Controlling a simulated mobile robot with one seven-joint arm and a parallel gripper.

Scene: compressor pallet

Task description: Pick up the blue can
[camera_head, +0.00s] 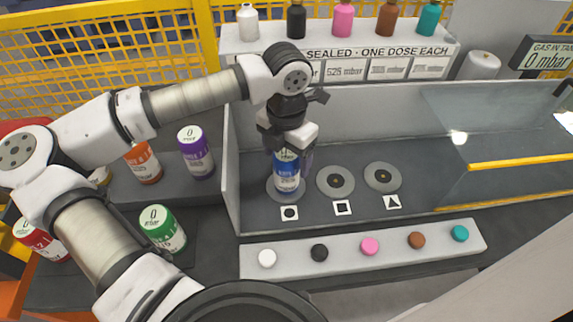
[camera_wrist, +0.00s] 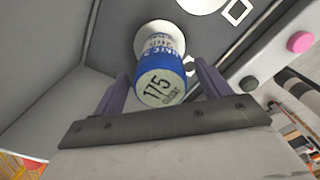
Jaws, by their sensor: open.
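The blue can (camera_head: 287,176) stands upright on the round pad above the circle mark, inside the grey bay. In the wrist view the blue can (camera_wrist: 160,75) shows its pale top marked 175. My gripper (camera_head: 290,155) is above and around the upper part of the can. In the wrist view the two purple fingers of my gripper (camera_wrist: 158,88) are apart, one on each side of the can, with gaps visible. The can's top is partly hidden by my gripper in the head view.
Two empty round pads (camera_head: 335,183) (camera_head: 382,178) lie right of the can. A grey wall (camera_head: 231,170) borders the bay on the left. Purple (camera_head: 195,152), orange (camera_head: 144,163), green (camera_head: 162,230) and red (camera_head: 38,240) cans stand left. A button strip (camera_head: 345,263) runs in front.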

